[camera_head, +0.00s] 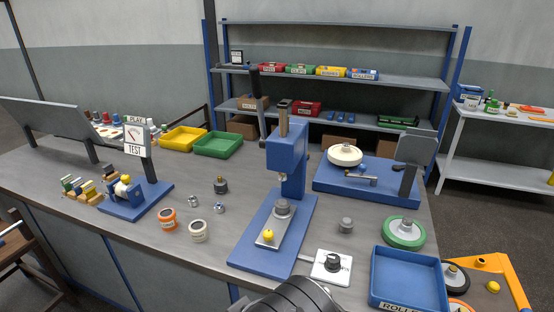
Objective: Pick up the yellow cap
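A small rounded yellow piece (268,235), which looks like a cap, sits at the near end of a light plate on the blue base of the press (287,150). Another small yellow piece (126,179) is on the blue test stand at the left. A third yellow piece (493,287) is by the orange frame at the lower right. I cannot tell for sure which one is the yellow cap. A dark rounded part of my own arm shows at the bottom edge, in front of the press. My gripper's fingers are not in view.
A grey knob (346,225) and a dial box (332,266) stand right of the press. A blue roller tray (409,279) and a green-rimmed wheel (404,232) are farther right. The press column rises behind the near yellow piece.

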